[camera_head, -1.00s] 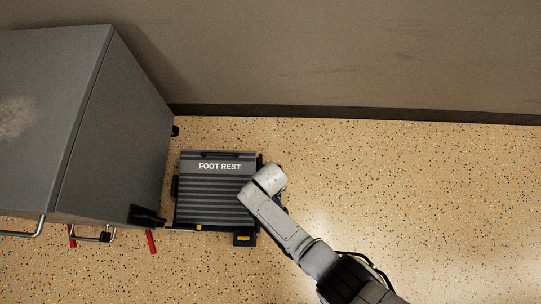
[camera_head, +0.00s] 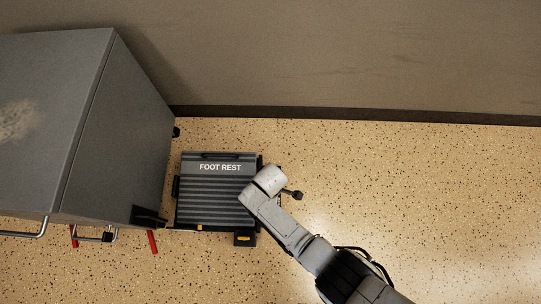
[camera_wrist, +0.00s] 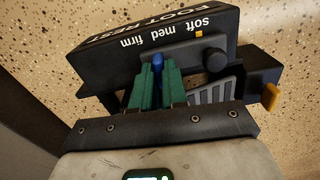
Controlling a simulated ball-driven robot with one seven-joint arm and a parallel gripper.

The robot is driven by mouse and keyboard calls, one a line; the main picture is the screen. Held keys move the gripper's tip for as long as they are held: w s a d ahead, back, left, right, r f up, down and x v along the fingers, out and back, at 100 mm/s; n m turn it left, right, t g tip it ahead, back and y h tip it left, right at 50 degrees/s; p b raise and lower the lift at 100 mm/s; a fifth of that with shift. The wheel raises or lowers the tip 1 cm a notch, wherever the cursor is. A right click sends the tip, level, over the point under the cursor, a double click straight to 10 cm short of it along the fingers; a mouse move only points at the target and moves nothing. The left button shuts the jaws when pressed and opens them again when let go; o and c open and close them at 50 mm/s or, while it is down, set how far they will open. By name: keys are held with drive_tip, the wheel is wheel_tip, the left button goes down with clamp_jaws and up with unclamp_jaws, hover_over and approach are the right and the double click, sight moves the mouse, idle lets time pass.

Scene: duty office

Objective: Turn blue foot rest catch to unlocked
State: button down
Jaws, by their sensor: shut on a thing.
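The foot rest (camera_head: 215,200) is a dark grey ribbed platform on the floor, labelled FOOT REST. The wrist view shows its black side face (camera_wrist: 192,45), marked soft, med and firm. The blue catch (camera_wrist: 157,61) is a small rounded blue piece at this side. My gripper (camera_wrist: 157,72) has green fingers, one on each side of the blue catch, shut on it. The fingers hide its lower part, so its exact setting cannot be read. In the head view the end of my arm covers the catch and fingers at the foot rest's right edge.
A round black knob (camera_wrist: 214,60) and a yellow-orange tab (camera_wrist: 270,96) sit right of the catch. A grey cabinet (camera_head: 120,130) stands left of the foot rest, with red pieces (camera_head: 152,241) below it. A wall (camera_head: 350,60) runs behind. Floor to the right is clear.

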drive_tip(key=shift+n, duration=0.5)
drive_tip(key=c, duration=1.2)
unclamp_jaws()
drive_tip(key=shift+o, duration=0.2)
wheel_tip(320, 180, up, 11)
drive_tip(key=p, duration=0.7)
drive_tip(key=shift+f, duration=0.1)
